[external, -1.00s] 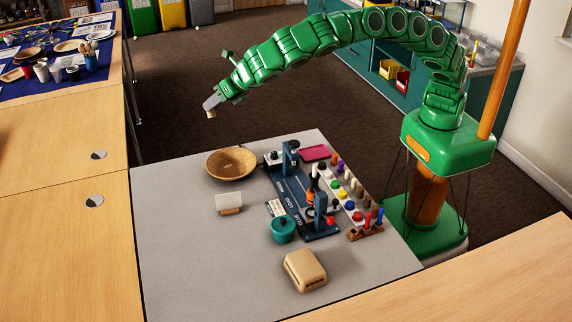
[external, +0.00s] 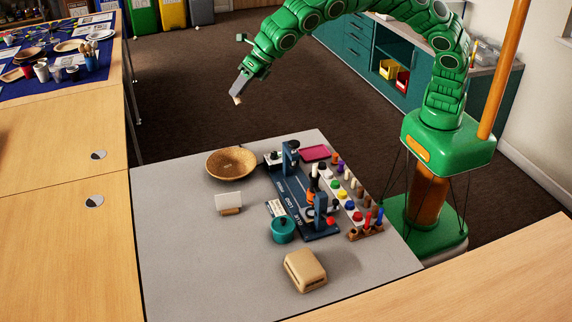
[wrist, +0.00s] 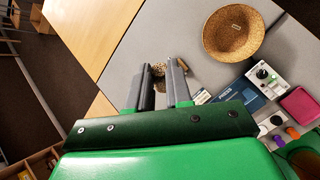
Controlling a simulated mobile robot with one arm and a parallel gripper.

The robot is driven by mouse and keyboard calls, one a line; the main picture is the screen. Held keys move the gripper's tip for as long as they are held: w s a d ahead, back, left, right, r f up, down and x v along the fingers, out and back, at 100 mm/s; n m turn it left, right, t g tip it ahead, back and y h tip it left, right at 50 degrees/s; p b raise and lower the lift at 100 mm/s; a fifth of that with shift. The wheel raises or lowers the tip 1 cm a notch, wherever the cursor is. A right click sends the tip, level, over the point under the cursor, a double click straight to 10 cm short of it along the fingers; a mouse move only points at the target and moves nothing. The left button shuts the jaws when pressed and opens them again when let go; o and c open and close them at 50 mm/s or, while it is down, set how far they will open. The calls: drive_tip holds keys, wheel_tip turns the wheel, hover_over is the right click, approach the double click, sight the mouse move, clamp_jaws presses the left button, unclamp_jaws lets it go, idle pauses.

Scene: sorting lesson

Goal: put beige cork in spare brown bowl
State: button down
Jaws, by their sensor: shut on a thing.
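My gripper (external: 239,92) is in the air above and behind the far edge of the grey table in the external view, pointing down. It is shut on the beige cork (external: 238,100), which shows at its tip. In the wrist view the two fingers (wrist: 162,82) have the speckled cork (wrist: 158,69) between them, partly hidden. The brown bowl (external: 231,164) stands upright on the far left of the grey table, below the gripper in the picture and apart from it. In the wrist view the bowl (wrist: 233,33) is right of the fingers, with a small pale mark inside.
A blue station (external: 292,188) with upright posts stands right of the bowl, beside coloured pegs (external: 349,205) and a magenta tray (external: 314,153). A white card (external: 229,200) in a holder, a teal pot (external: 282,230) and a beige box (external: 304,271) stand nearer. The table's left front is clear.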

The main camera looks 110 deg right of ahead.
drive_tip(key=s, duration=0.1)
drive_tip(key=m+g+h, duration=0.6)
drive_tip(key=m+g, duration=0.2)
drive_tip(key=m, duration=2.7)
hover_over(236, 174)
wheel_tip(236, 174, down, 26)
drive_tip(key=r, duration=0.1)
drive_tip(key=shift+f, duration=5.65)
